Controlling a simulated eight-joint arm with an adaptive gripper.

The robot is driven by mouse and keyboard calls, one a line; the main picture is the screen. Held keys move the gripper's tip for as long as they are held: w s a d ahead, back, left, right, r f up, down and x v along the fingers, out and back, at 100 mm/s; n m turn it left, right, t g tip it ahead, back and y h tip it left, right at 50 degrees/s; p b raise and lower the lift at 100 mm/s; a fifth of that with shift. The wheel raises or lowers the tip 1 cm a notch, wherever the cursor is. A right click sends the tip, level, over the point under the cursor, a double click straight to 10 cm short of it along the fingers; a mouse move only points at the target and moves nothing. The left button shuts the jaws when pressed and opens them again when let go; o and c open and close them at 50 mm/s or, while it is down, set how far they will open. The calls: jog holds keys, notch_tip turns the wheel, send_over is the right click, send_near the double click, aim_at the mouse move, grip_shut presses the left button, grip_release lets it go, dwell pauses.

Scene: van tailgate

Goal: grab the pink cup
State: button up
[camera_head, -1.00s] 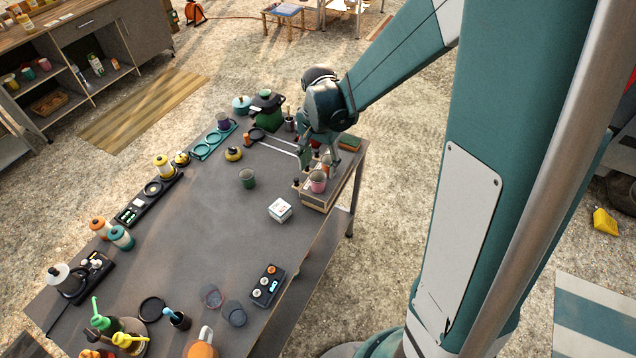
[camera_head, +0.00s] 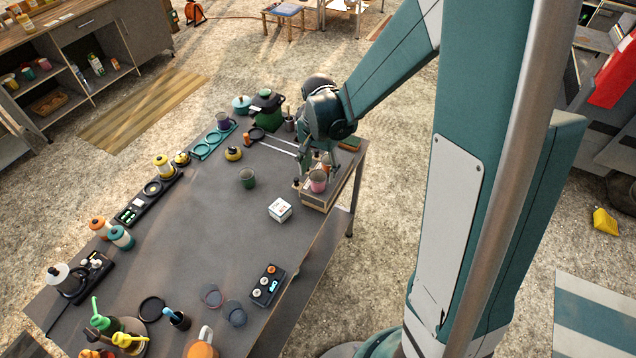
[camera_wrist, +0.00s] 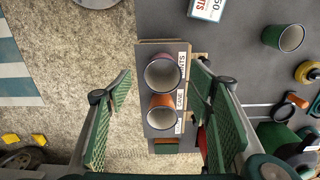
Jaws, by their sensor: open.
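The pink cup (camera_head: 318,182) stands upright in the wooden holder (camera_head: 317,204) near the table's right edge. In the wrist view I look down into its open mouth, the nearer-to-centre pink cup (camera_wrist: 163,74) with a pale inside. My gripper (camera_head: 317,167) is open and just above and behind the cup in the head view. In the wrist view my gripper's fingers (camera_wrist: 161,82) are spread left and right of the cup, with gaps on both sides. I cannot tell whether the fingertips are below its rim. An orange cup (camera_wrist: 162,112) stands directly beside it in the same holder.
A green cup (camera_head: 247,178) and a white box (camera_head: 280,209) stand left of the holder. Printed labels (camera_wrist: 182,75) are on the holder's side. The table's middle is mostly clear.

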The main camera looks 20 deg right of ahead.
aim_at(318, 179)
jog(key=shift+w+f, duration=0.15)
jog(key=shift+f, duration=0.55)
jog(key=shift+w+f, duration=0.1)
jog(key=shift+f, duration=1.75)
jog(key=c, duration=1)
